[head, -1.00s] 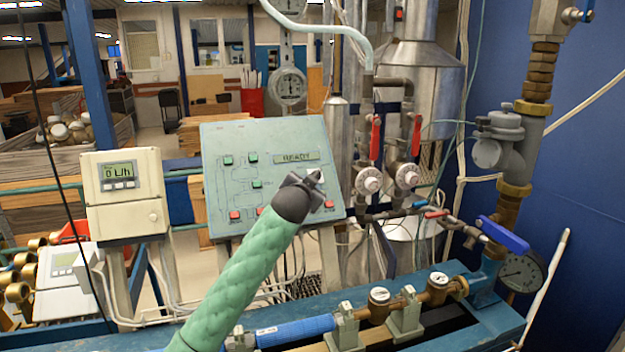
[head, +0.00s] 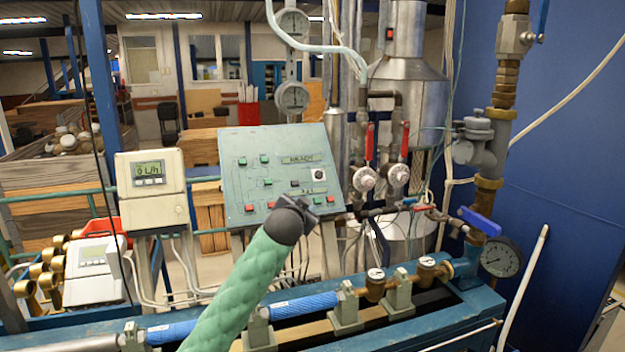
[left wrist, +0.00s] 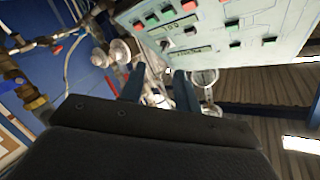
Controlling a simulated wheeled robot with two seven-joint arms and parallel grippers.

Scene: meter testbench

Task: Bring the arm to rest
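My left arm in a green sleeve comes in from the bottom of the head view. The control panel (left wrist: 215,45) shows at the top of that view, turned over. The panel's display (head: 300,159) seems to read READY, and its dark knob (head: 319,174) is uncovered. My right gripper is not in view.
A flow meter box (head: 152,190) reading 0 L/h stands left of the panel. A pipe run with blue sections (head: 303,305) crosses the bench in front. Red-handled valves (head: 369,142), a blue valve handle (head: 480,221) and a pressure gauge (head: 500,257) stand at right.

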